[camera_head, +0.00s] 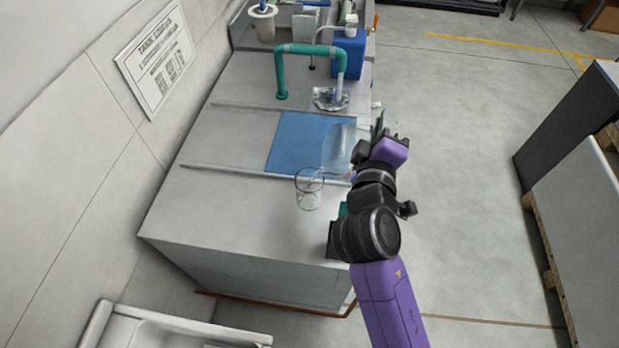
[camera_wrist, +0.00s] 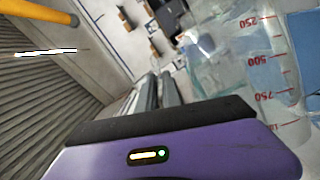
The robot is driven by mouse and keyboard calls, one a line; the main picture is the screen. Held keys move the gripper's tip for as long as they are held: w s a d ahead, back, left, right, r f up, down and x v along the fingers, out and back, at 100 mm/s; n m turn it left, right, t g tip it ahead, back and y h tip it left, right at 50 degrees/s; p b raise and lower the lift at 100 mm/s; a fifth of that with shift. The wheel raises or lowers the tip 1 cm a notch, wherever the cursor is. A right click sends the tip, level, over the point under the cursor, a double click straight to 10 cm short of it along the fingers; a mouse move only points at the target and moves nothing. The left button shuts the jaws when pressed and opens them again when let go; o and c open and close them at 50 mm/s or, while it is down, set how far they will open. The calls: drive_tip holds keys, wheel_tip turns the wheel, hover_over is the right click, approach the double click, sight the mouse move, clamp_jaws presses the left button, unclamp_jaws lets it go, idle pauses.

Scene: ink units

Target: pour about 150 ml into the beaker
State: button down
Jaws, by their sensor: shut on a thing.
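A clear glass beaker (camera_head: 309,194) stands upright on the pale counter (camera_head: 240,215), near its front right part. My gripper (camera_head: 383,132) is to the beaker's upper right, at the counter's right edge. It is shut on a clear jug (camera_head: 339,146), which shows faintly against the blue mat (camera_head: 295,142), left of the gripper. In the wrist view the jug (camera_wrist: 265,70) fills the right side, with red marks such as 250, 500 and 750. The gripper's fingers (camera_wrist: 158,95) show there too. The jug's tilt, its liquid level and any liquid in the beaker are hard to tell.
A blue container (camera_head: 349,54) and a white pot (camera_head: 263,24) stand farther back. A raised strip (camera_head: 225,171) crosses the counter. A printed sign (camera_head: 158,58) hangs on the left wall.

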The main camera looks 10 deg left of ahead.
sight(368, 119)
drive_tip(key=shift+s+a+r+n, duration=0.1)
drive_tip(key=shift+a+r+n, duration=0.15)
drive_tip(key=shift+a, duration=0.2)
drive_tip(key=shift+s+a+r+n, duration=0.1)
drive_tip(key=shift+a+r+n, duration=0.1)
drive_tip(key=shift+a, duration=0.25)
idle(0.7)
drive_tip(key=shift+s+a+r+n+t+b, duration=0.25)
drive_tip(key=shift+a+r+n+t, duration=0.25)
drive_tip(key=shift+a+r+n, duration=0.25)
idle(1.5)
